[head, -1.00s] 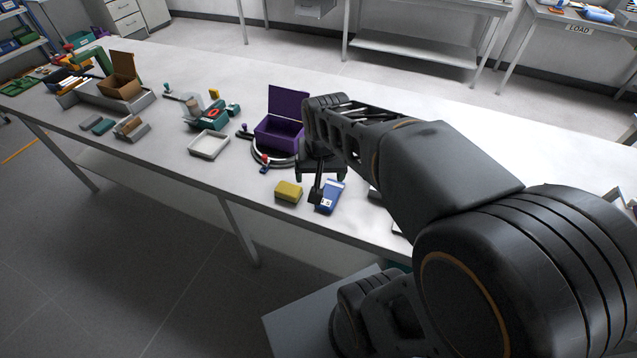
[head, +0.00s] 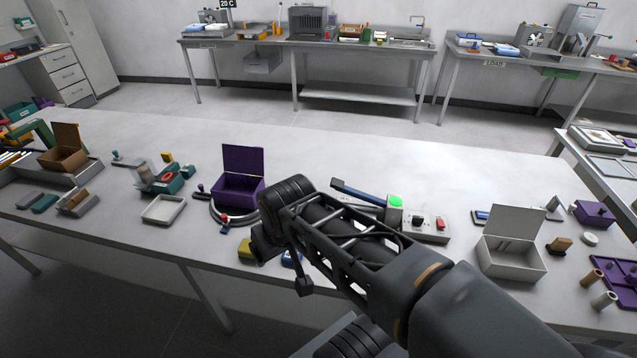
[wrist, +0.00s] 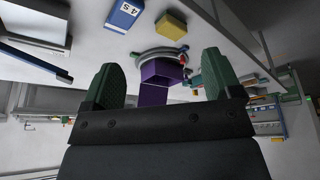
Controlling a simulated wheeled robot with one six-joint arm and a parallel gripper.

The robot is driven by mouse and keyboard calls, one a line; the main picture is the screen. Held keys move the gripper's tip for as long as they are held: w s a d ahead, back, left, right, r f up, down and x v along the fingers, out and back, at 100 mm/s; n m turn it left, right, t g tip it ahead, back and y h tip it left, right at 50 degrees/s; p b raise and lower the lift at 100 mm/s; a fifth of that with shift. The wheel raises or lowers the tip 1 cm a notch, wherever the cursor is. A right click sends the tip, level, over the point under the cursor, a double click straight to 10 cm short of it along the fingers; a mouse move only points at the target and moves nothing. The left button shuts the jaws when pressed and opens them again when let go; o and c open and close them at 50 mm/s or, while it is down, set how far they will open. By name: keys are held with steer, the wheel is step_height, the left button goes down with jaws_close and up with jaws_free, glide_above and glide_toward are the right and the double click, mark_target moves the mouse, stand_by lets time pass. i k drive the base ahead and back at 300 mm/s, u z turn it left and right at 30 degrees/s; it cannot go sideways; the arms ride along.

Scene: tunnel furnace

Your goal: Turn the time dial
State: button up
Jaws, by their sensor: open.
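I cannot pick out a time dial for certain in either view. A grey vented box (head: 312,20), perhaps the furnace, stands on the back bench, too small to show any dial. My gripper (wrist: 163,84) is open, with its two green-black fingers spread and nothing between them. In the head view it hangs above the front edge of the near table, partly hidden by my own arm. The open purple box (head: 238,187) is left of it; the purple box also shows beyond the fingers in the wrist view (wrist: 153,96).
A curved grey track (head: 217,214) lies before the purple box. A yellow block (head: 246,251) sits near the table edge. A switch box with red switches (head: 428,229) and an open white box (head: 512,262) are to the right. Floor separates the near table from the back bench.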

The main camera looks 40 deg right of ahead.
mark_target(417, 221)
steer(key=z, duration=2.1)
